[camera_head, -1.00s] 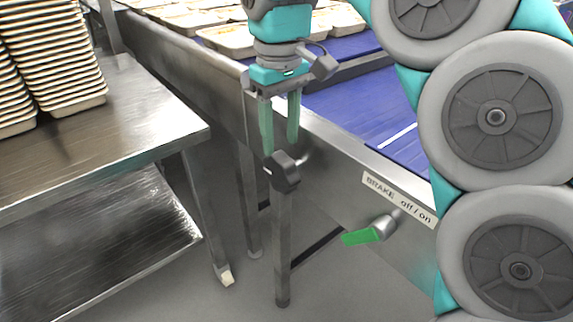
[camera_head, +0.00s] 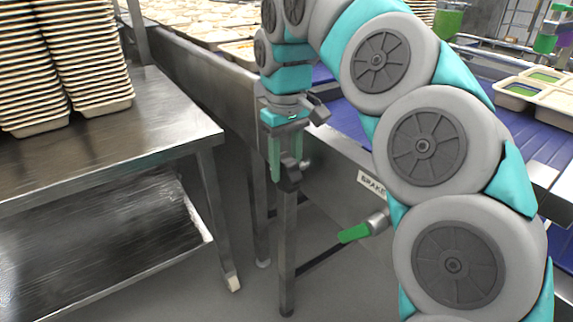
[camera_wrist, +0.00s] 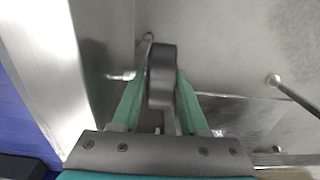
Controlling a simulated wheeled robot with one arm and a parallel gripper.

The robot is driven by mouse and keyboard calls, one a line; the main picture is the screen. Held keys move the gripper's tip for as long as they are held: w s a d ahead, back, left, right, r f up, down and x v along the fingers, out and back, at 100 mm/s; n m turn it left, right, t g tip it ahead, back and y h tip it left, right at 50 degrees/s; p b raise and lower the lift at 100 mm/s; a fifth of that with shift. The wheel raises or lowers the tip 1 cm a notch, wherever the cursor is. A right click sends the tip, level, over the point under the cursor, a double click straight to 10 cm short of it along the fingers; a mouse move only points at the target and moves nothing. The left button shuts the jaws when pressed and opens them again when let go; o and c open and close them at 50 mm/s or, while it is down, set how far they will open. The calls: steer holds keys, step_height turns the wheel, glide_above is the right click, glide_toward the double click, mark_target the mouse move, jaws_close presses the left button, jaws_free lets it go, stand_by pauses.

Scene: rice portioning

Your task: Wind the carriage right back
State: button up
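I cannot make out which part is the carriage.
A steel table (camera_head: 140,130) with stacked trays (camera_head: 95,60) stands at the left. The blue conveyor belt (camera_head: 480,100) runs behind, with filled trays (camera_head: 200,30) at the back and more trays (camera_head: 535,90) at the right. My arm fills the right middle.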

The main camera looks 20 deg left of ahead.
jaws_close()
steer(key=shift+d+f+t+y+b, duration=0.15)
steer(key=shift+f+t+y+b, duration=0.2)
steer(key=shift+b, duration=0.5)
steer(key=shift+s+d+r+t+y+b, duration=0.15)
steer(key=shift+t+y+b, duration=0.1)
steer(key=shift+y+b, duration=0.3)
steer(key=shift+r+t+b, duration=0.1)
steer(key=shift+t+b, duration=0.3)
steer(key=shift+b, duration=0.05)
steer(key=shift+y, duration=0.3)
steer(key=shift+o, duration=0.8)
jaws_free()
